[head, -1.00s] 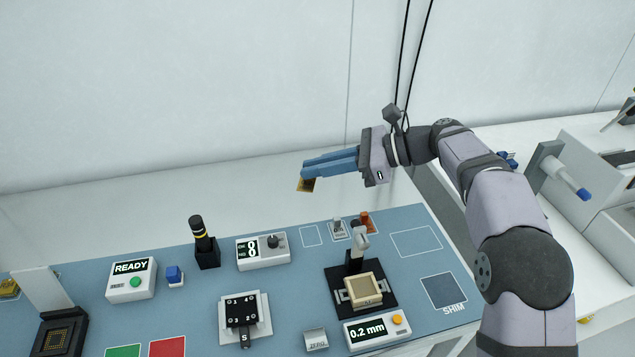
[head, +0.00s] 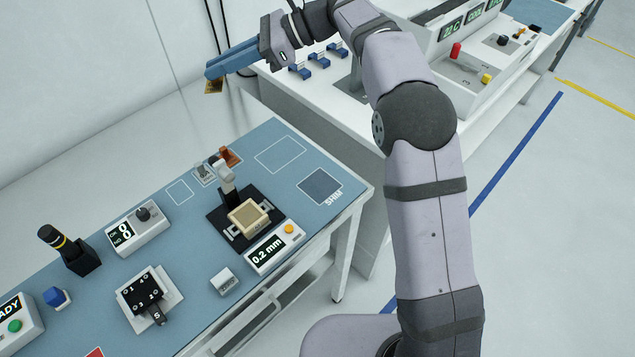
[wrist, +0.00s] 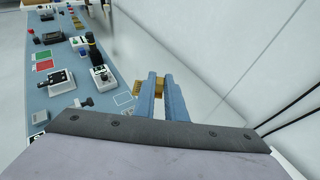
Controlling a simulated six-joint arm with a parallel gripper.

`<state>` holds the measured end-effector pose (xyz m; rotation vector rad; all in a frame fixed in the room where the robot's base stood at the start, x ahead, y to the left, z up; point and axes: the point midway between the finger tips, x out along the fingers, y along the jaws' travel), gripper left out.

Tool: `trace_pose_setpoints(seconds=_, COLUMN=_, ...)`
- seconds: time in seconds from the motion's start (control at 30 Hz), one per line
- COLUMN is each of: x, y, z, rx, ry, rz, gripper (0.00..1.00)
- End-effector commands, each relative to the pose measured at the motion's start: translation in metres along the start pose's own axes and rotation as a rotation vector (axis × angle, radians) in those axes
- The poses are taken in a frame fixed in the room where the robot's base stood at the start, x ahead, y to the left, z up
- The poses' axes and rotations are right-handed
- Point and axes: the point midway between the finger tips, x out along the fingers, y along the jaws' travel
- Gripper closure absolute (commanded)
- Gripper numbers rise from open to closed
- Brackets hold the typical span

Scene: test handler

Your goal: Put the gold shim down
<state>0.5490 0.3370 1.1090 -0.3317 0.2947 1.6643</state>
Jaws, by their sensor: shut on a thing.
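My gripper (head: 213,78) has long blue fingers and is held in the air behind the back edge of the blue bench, well above it. It is shut on the gold shim (head: 213,87), a small gold piece hanging below the fingertips. In the wrist view the gold shim (wrist: 138,88) shows at and between the fingertips (wrist: 158,86). Its far side is partly hidden by the fingers. The dark blue square marked SHIM (head: 320,186) lies bare near the right end of the bench top.
A black fixture with a beige block (head: 249,217) and an upright lever stands left of the SHIM square, beside the 0.2 mm gauge (head: 268,255). An empty white outline (head: 281,154) lies behind. A counter box (head: 138,229) and a black-and-yellow post (head: 68,248) stand left. A second white bench is behind right.

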Motion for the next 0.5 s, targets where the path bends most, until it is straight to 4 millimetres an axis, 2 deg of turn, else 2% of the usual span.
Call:
trace_pose_setpoints(seconds=0.03, x=-0.028, y=-0.010, z=-0.006, rx=0.020, ry=0.000, rz=-0.048, gripper=1.00)
trace_pose_setpoints(seconds=0.1, x=-0.059, y=-0.018, z=-0.017, rx=0.046, ry=0.000, rz=-0.104, gripper=1.00)
trace_pose_setpoints(seconds=0.2, x=-0.103, y=-0.023, z=-0.038, rx=0.082, ry=0.000, rz=-0.185, gripper=1.00)
trace_pose_setpoints(seconds=0.3, x=-0.142, y=-0.020, z=-0.063, rx=0.116, ry=0.000, rz=-0.262, gripper=1.00)
trace_pose_setpoints(seconds=0.4, x=-0.167, y=-0.010, z=-0.087, rx=0.139, ry=-0.001, rz=-0.314, gripper=1.00)
trace_pose_setpoints(seconds=0.5, x=-0.182, y=0.005, z=-0.109, rx=0.152, ry=-0.001, rz=-0.344, gripper=1.00)
